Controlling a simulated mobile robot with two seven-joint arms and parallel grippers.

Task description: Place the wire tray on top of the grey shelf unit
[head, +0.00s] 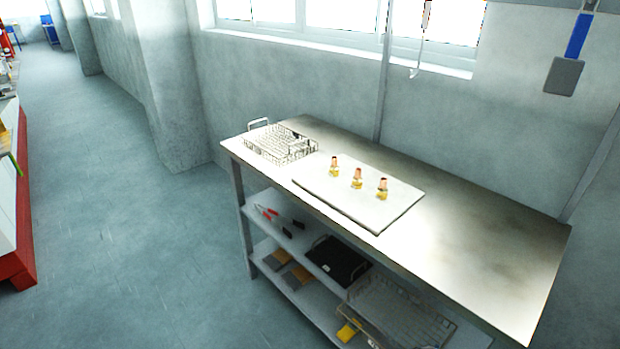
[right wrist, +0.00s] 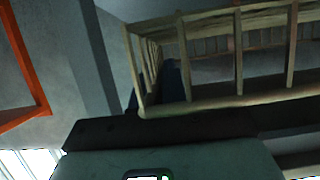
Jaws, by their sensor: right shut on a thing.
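In the right wrist view, my right gripper (right wrist: 165,108) is shut on a wire tray (right wrist: 240,52) of pale beige bars. Its dark jaws are at the tray's lower edge, near one corner; much of the tray is out of frame. The head view shows neither gripper nor this held tray. It shows a grey metal table with shelves beneath (head: 470,235); I cannot tell whether this is the grey shelf unit. Another wire tray (head: 268,142) with raised handles stands on the table's far left end. A further wire tray (head: 400,308) lies on a lower shelf.
A pale board (head: 320,190) with three brass and copper fittings (head: 357,177) lies mid-table. The tabletop right of it is bare. A black tray (head: 338,262) sits on the shelf below. Open floor (head: 120,220) lies left. An orange frame (right wrist: 30,80) is beside the held tray.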

